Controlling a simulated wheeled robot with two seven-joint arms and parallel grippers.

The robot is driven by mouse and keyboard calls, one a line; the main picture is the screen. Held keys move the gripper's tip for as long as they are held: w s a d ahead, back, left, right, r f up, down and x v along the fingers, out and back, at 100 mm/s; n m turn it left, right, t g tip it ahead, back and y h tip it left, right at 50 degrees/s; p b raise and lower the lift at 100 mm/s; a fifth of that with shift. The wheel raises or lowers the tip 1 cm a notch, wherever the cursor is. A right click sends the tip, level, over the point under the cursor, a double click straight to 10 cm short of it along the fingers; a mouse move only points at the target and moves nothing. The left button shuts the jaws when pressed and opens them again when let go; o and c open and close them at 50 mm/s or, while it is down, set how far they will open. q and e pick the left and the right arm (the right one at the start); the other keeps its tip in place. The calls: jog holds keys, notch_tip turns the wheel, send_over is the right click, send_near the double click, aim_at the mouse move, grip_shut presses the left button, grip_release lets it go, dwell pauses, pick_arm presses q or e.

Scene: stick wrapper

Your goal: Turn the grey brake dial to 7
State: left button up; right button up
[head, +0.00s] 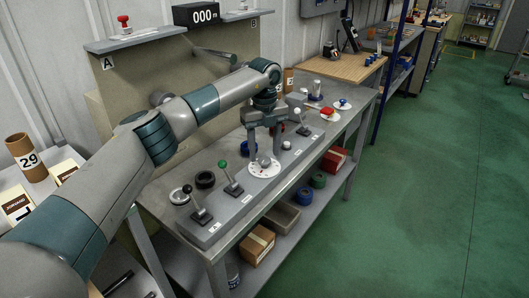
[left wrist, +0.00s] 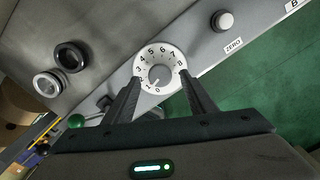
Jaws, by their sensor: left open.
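The brake dial is a white disc (head: 259,173) with a grey knob on the console; in the left wrist view the disc (left wrist: 145,60) carries numbers from 0 up to 8. Its grey knob (left wrist: 159,73) has a pale pointer mark that seems to lie toward the low end, near 0 or 1; the exact reading is hard to tell. My left gripper (head: 265,154) is open above the dial, one finger on each side of the knob. In the left wrist view the fingertips (left wrist: 159,77) flank the dial; contact cannot be told. My right gripper is not in view.
A green-knobbed lever (head: 231,178) and a black-knobbed lever (head: 198,202) stand left of the dial. A white button (left wrist: 223,21) labelled ZERO is on its other side. A display (head: 197,15) reads 000.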

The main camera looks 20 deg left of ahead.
pick_arm(q)
jog(key=shift+f, duration=1)
jog(key=shift+c, duration=0.6)
jog(key=c, duration=0.9)
